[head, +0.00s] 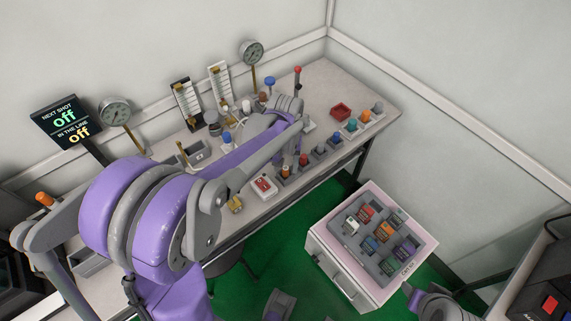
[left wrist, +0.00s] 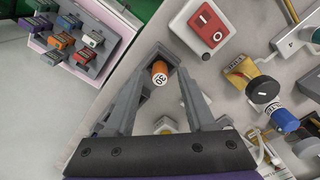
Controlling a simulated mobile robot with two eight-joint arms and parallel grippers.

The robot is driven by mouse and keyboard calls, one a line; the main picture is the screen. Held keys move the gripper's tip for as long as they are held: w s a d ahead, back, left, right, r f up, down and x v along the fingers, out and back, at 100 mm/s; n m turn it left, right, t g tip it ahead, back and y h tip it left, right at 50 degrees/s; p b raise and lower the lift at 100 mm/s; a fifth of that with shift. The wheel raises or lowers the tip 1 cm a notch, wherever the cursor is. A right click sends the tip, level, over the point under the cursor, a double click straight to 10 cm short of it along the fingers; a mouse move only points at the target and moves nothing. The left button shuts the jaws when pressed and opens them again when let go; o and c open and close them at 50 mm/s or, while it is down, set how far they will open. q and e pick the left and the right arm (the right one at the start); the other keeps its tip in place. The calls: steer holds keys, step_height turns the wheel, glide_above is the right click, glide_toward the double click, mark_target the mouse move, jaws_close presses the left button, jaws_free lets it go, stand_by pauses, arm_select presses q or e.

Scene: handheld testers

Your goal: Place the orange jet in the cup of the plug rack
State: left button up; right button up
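An orange jet marked 30 (left wrist: 160,73) stands in a square grey holder (left wrist: 157,57) in the left wrist view. In the head view an orange-topped piece (head: 284,171), which seems to be the same jet, stands near the bench's front edge. My left gripper (left wrist: 163,78) is open, with a finger on either side of the jet and gaps showing. Its fingers are hard to make out in the head view. A rack with teal, orange and grey plugs (head: 365,117) stands farther right; I cannot tell whether it is the plug rack. No empty cup is clearly visible.
A white switch box with a red face (head: 264,186) stands beside the jet; it also shows in the left wrist view (left wrist: 207,27). A cabinet (head: 322,247) bears a grey tray of coloured blocks. Gauges and flow meters line the wall.

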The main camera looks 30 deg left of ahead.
mark_target(285, 168)
arm_select(q)
steer(key=shift+r, duration=0.2)
step_height(285, 168, up, 11)
steer(key=p, duration=0.2)
steer(key=s+d+f+m+t, duration=0.2)
steer(key=s+d+f, duration=0.1)
steer(key=s, duration=0.5)
steer(key=s+d+f+m+t, duration=0.2)
steer(key=s+d+f+t, duration=0.1)
steer(key=s, duration=0.5)
steer(key=shift+s+d+m, duration=0.3)
steer(key=shift+s+d, duration=0.1)
